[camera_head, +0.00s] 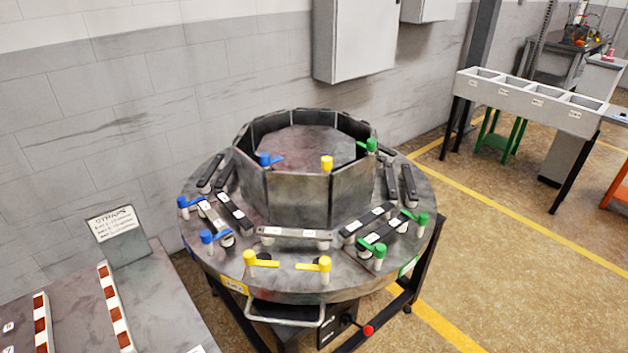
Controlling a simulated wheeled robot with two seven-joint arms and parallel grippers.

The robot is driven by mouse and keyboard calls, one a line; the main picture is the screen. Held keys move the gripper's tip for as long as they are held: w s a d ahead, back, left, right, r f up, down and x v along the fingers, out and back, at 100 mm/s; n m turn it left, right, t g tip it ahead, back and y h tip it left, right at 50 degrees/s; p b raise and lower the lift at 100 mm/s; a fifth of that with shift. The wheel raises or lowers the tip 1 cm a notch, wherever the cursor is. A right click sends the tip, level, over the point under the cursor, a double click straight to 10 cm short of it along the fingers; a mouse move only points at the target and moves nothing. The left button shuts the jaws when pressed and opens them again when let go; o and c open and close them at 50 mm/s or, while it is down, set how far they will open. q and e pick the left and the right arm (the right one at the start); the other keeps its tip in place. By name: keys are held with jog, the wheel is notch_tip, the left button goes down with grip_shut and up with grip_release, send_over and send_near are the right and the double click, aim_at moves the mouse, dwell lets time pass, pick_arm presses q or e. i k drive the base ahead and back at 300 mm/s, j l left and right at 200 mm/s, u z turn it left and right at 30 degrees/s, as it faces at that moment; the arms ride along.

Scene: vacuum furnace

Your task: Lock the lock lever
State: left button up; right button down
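A round grey metal furnace fixture (290,285) stands in the middle, with a raised many-sided ring (300,200) on top. Several lock levers sit around its rim. Two yellow levers (260,262) (314,265) are at the front, their arms pointing right and left. Blue levers (212,236) (188,203) are on the left side and green levers (376,251) (417,219) on the right. A blue lever (269,160), a yellow lever (327,163) and a green lever (371,146) stand at the raised ring. Neither gripper is in view.
A grey table (150,310) with red-and-white strips (115,310) and a "STRAPS" sign (115,222) is at the lower left. A handle bar (285,318) juts from the fixture's front. A compartment tray (535,100) stands at the right. The floor right of the fixture is clear.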

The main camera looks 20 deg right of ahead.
aim_at(368, 330)
jog(key=z, duration=1)
jog(key=i, duration=0.15)
